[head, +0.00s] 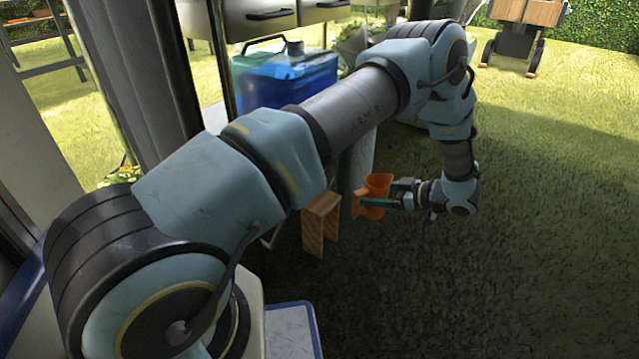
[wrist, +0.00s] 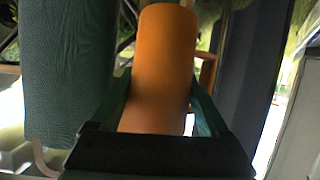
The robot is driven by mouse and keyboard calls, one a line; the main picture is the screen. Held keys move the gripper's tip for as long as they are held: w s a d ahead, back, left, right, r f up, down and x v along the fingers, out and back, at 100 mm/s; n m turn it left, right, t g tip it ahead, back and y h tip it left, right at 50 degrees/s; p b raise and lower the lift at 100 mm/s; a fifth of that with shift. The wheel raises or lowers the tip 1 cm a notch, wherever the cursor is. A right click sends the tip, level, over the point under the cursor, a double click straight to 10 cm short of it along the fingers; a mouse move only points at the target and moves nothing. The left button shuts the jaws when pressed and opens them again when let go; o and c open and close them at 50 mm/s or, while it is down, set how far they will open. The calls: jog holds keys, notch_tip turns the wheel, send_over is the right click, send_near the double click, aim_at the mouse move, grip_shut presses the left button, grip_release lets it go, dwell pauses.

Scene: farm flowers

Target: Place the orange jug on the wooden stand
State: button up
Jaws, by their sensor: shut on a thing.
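An orange jug (head: 376,187) is held in my gripper (head: 388,194) in the head view, to the right of the wooden stand. In the wrist view the jug (wrist: 163,65) fills the middle, between the two dark green fingers of my gripper (wrist: 160,110), with its handle on the right. The wooden stand (head: 320,222) is a small stool-like block on the grass. My arm partly covers the area above it. The jug appears apart from the stand, at about the height of its top or above; the exact gap is hard to tell.
A dark green cylindrical container (head: 357,160) stands just behind the jug and stand. A blue jerrycan (head: 290,80) sits further back below grey drawers (head: 265,14). A wheeled cart (head: 522,35) is at the far right. The grass on the right is open.

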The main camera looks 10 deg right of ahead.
jog(key=r+b+x, duration=0.1)
jog(key=b+x, duration=0.1)
jog(key=x, duration=0.4)
jog(key=r+b+x, duration=0.1)
jog(key=b+x, duration=0.1)
jog(key=x, duration=0.3)
jog(key=a+r+b+x, duration=0.1)
jog(key=b+x, duration=0.2)
jog(key=x, duration=0.3)
jog(key=shift+w+a+f, duration=0.2)
jog(key=shift+w+a, duration=0.05)
jog(key=shift+w, duration=0.35)
jog(key=shift+r, duration=0.15)
jog(key=o, duration=1.2)
jog(key=shift+o, duration=0.2)
